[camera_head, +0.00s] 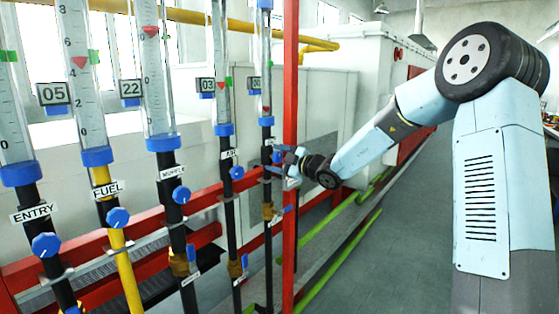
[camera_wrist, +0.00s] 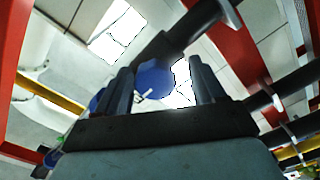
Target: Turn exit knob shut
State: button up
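Five gauge tubes stand in a row in the head view. The exit knob is most likely the blue knob (camera_head: 277,157) on the rightmost pipe (camera_head: 267,190), partly hidden by my gripper; the label (camera_head: 270,142) above it is too small to read. My gripper (camera_head: 281,161) reaches it from the right, partly behind a red post. In the wrist view, a blue knob (camera_wrist: 154,80) shows between the fingers of my gripper (camera_wrist: 162,85). The fingers are apart, with a gap visible on the knob's right side. I cannot tell whether the left finger touches it.
Other blue knobs sit on the entry (camera_head: 45,245), fuel (camera_head: 118,217), muffle (camera_head: 181,194) and fourth (camera_head: 237,173) pipes. A red post (camera_head: 290,95) stands close to my gripper. Red rails (camera_head: 150,221) cross behind the pipes. The floor (camera_head: 400,230) at right is clear.

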jog(key=shift+d, duration=0.15)
jog(key=shift+s+d, duration=0.1)
jog(key=shift+d, duration=0.1)
jog(key=v, duration=1.3)
jog(key=shift+s, duration=0.1)
